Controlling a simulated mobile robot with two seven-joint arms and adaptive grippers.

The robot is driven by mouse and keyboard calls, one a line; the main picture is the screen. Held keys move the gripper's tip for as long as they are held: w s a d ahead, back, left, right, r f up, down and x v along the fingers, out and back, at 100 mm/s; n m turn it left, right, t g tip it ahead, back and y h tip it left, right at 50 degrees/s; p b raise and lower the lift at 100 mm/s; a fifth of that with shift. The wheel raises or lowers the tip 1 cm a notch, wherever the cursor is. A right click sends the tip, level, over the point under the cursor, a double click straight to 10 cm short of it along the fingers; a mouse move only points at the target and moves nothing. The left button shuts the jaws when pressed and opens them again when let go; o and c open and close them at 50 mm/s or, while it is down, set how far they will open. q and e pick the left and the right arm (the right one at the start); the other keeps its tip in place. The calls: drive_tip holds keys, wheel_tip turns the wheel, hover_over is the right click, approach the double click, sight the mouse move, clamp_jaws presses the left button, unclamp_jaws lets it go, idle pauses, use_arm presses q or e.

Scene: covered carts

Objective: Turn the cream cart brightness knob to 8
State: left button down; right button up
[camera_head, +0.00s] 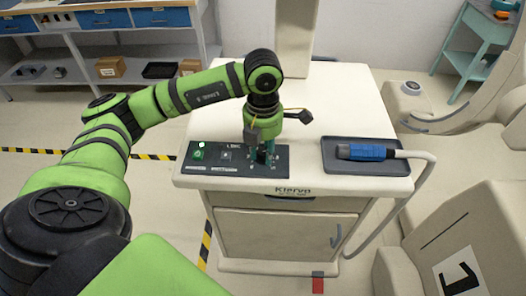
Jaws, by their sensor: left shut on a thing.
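The cream cart (345,110) stands in the middle, with a dark control panel (226,169) at its front left top edge. The panel carries a green button (198,154), a small grey switch (226,155) and small markings. My left gripper (262,156) points straight down over the right part of the panel and is shut on the knob. The fingers mostly hide the knob, so its pointer and the number it stands at cannot be read. My right gripper is not in view.
A dark tray (365,167) at the cart's right holds a blue-handled probe (368,152) with a pale hose. Beige equipment (470,235) stands close on the right. A blue-drawer workbench (110,25) is at the back left. Striped tape marks the floor on the left.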

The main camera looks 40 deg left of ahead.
sight(263, 151)
use_arm(q)
drive_tip(key=c, duration=0.9)
unclamp_jaws()
drive_tip(key=shift+c, duration=0.2)
drive_tip(key=shift+r, duration=0.1)
wheel_tip(263, 151, up, 12)
